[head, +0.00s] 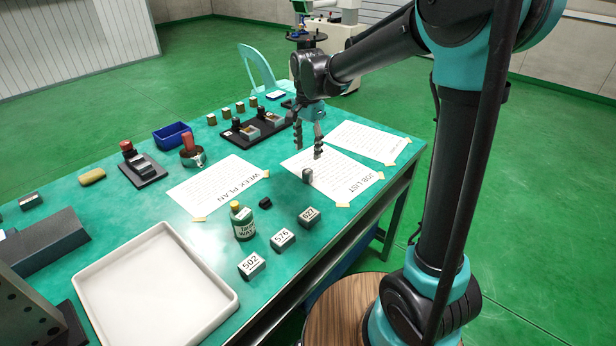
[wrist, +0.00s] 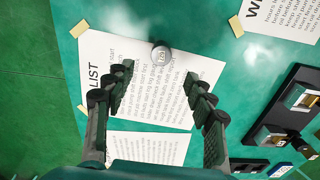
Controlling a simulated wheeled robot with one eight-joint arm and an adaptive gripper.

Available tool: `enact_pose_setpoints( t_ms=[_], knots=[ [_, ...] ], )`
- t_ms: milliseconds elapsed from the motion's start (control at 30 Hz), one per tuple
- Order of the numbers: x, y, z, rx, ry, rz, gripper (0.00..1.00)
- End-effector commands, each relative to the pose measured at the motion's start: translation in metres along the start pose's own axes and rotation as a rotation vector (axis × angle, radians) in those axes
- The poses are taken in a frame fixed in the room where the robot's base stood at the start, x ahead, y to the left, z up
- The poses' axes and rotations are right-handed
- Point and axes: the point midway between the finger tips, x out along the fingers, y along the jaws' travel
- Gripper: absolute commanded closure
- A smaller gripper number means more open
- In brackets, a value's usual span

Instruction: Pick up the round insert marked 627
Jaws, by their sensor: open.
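A small round grey insert (head: 307,175) stands on the job list sheet (head: 335,190). In the wrist view the insert (wrist: 161,56) shows its round top, with a mark too small to read surely. My gripper (head: 309,146) is open and empty above the sheet, a little behind the insert in the head view. In the wrist view my gripper (wrist: 160,78) has its fingers spread wide, with the insert just beyond the fingertips, between their lines. A dark block (head: 309,217) at the table's near edge bears a label that looks like 527 or 627.
Blocks marked 576 (head: 283,240) and 502 (head: 251,266) stand along the near edge. A green bottle (head: 243,222), a small black piece (head: 265,202) and a white tray (head: 88,287) lie left. Another sheet (head: 365,141) and a black fixture (head: 267,131) lie behind.

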Motion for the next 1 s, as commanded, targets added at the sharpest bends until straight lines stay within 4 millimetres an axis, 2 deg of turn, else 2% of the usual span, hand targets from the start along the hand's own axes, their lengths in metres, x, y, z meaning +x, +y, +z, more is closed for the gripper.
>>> enact_pose_setpoints(
  t_ms=[100,200,467,733,1000],
  knots=[
    [0.023,0.0,0.0,0.0,0.0,0.0,0.45],
    [0.037,-0.001,-0.001,0.0,0.0,0.0,0.45],
    [0.054,-0.001,-0.001,0.0,0.0,0.0,0.45],
    [0.091,-0.003,-0.003,-0.001,0.0,-0.001,0.45],
    [0.1,-0.002,-0.003,-0.001,0.0,-0.001,0.45]
  ],
)
